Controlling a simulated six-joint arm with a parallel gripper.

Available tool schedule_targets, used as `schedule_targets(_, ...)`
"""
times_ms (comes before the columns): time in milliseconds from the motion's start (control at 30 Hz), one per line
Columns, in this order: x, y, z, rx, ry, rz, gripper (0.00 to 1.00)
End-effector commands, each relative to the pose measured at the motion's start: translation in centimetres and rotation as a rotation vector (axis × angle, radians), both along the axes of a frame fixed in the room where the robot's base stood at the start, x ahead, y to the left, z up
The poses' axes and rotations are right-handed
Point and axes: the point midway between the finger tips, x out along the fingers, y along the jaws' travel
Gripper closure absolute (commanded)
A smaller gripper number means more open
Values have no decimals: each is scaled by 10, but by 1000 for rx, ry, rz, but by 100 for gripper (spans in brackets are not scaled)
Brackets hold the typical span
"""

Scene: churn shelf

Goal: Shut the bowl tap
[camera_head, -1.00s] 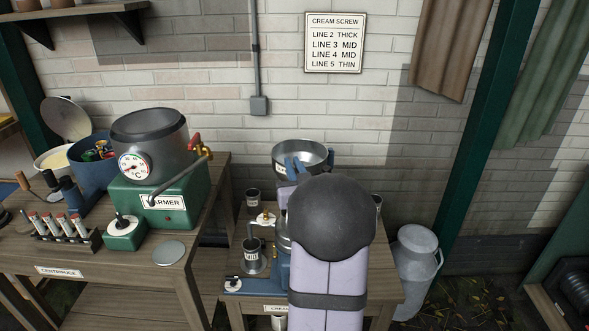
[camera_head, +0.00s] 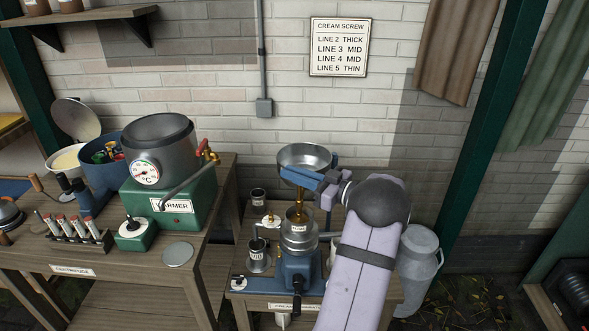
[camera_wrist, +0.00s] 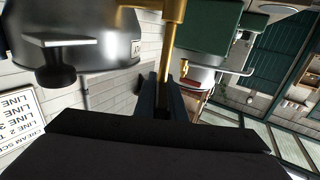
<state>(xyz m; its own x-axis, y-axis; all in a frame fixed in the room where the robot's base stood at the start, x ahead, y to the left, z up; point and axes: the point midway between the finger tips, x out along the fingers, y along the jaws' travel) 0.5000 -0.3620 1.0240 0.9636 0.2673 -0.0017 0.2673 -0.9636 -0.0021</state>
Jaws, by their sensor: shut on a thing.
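The steel bowl (camera_head: 304,156) stands above the cream separator (camera_head: 299,237). The brass bowl tap (camera_head: 297,214) comes down under the bowl toward the separator's top. In the wrist view, my gripper (camera_wrist: 163,95) is shut on a brass rod of the tap (camera_wrist: 166,68), which runs up between the fingers. The arm and fingers hide the tap's handle in the head view.
The green warmer (camera_head: 170,200) with its spout stands on the left table. A milk can (camera_head: 420,262) stands on the floor at right. A cream screw sign (camera_head: 339,47) hangs on the wall.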

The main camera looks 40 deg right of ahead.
Motion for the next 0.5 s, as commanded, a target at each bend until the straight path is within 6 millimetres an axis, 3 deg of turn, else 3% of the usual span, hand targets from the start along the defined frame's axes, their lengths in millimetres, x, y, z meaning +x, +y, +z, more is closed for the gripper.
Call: schedule_targets(500,0,3,2,-1,-5,133,100)
